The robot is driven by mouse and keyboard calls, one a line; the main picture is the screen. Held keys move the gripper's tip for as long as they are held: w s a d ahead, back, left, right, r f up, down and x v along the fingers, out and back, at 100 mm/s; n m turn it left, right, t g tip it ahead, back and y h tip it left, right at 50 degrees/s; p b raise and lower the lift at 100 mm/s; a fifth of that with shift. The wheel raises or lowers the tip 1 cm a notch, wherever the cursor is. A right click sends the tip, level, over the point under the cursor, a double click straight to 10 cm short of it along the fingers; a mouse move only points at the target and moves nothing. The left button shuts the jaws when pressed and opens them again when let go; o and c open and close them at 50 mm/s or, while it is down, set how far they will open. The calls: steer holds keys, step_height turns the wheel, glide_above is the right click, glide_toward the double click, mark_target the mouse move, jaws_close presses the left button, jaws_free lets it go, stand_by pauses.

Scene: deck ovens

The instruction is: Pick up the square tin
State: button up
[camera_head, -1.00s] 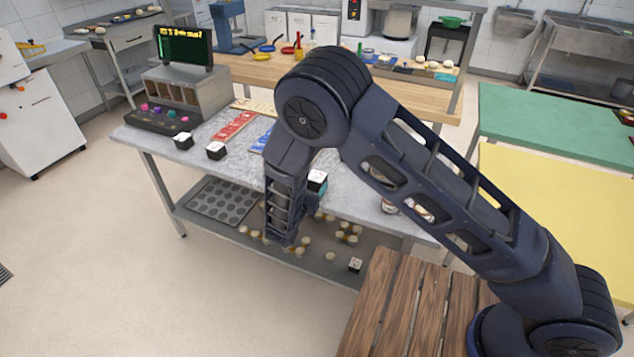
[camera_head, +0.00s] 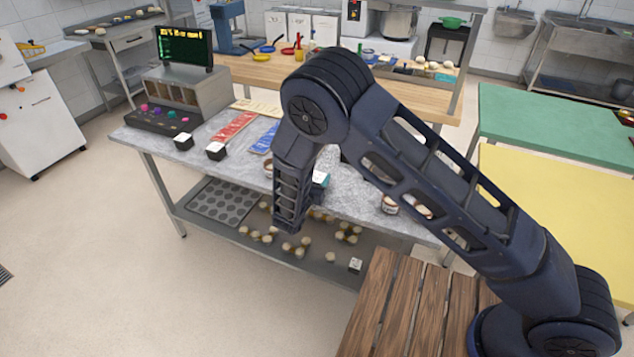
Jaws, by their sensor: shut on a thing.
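My gripper is hidden behind my own dark blue forearm, which hangs over the front of the grey marble-topped table (camera_head: 350,200). A small box with a pale top and a teal side (camera_head: 321,179) shows just right of that forearm. It is mostly covered, so I cannot tell whether it is the square tin, or whether it is held or stands on the table. Two black boxes with white tops, one at the table's left edge (camera_head: 183,141) and one nearer the middle (camera_head: 216,151), stand on the table. A similar small box (camera_head: 355,265) is on the lower shelf.
A red mat (camera_head: 235,127) and a blue mat (camera_head: 264,139) lie on the table. A jar (camera_head: 390,204) stands at its right. Several round pieces and a muffin pan (camera_head: 222,200) are on the lower shelf.

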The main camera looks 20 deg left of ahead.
mark_target(317, 176)
steer(key=shift+r, duration=0.1)
step_height(317, 176, up, 20)
stand_by(0.6)
